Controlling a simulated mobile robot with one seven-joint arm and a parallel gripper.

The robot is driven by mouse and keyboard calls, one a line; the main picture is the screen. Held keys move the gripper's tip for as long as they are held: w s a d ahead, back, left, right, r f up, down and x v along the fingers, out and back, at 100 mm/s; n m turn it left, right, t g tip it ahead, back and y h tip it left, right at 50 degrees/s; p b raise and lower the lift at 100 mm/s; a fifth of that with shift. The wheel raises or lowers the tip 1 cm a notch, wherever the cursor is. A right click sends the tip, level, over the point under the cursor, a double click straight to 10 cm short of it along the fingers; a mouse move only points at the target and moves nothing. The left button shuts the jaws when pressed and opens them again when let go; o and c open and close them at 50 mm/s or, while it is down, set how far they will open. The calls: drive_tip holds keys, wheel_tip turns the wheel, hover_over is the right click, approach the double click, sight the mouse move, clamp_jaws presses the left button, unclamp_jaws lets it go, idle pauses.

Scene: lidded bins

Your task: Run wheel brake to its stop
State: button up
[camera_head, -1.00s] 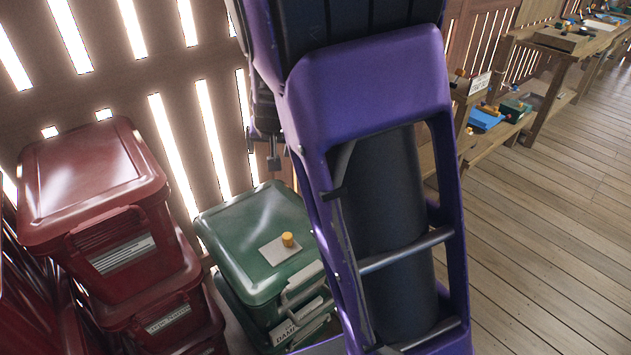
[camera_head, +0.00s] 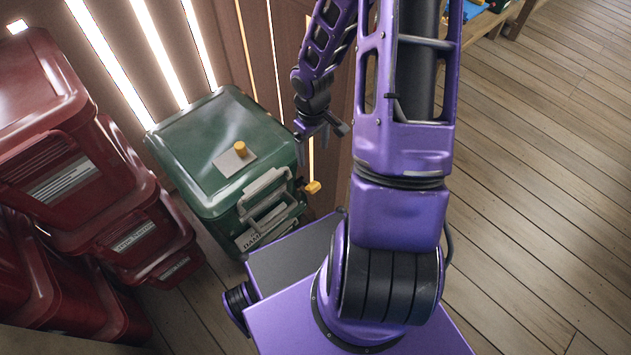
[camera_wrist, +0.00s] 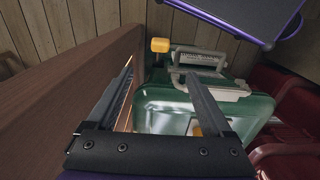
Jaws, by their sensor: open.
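The green lidded bin (camera_head: 215,125) stands against the slatted wall in the head view. A yellow tab (camera_head: 313,187) sticks out low at its right side; it may be the wheel brake. It also shows in the wrist view (camera_wrist: 160,45), just beyond my fingertips. A second yellow knob (camera_head: 240,148) stands on a grey plate on the lid. My gripper (camera_head: 320,142) is open and empty at the bin's right side, above the yellow tab and apart from it. In the wrist view my gripper (camera_wrist: 159,74) has one finger over the bin and one beside a brown post.
Stacked red bins (camera_head: 75,165) stand left of the green bin. A brown wooden post (camera_wrist: 75,85) is close to my left finger in the wrist view. The plank floor (camera_head: 540,200) at right is clear. A workbench edge shows at the top right.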

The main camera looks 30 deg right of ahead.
sight(313, 185)
wheel_tip(313, 185, down, 17)
drive_tip(key=b, duration=0.5)
drive_tip(key=shift+f, duration=0.15)
clamp_jaws()
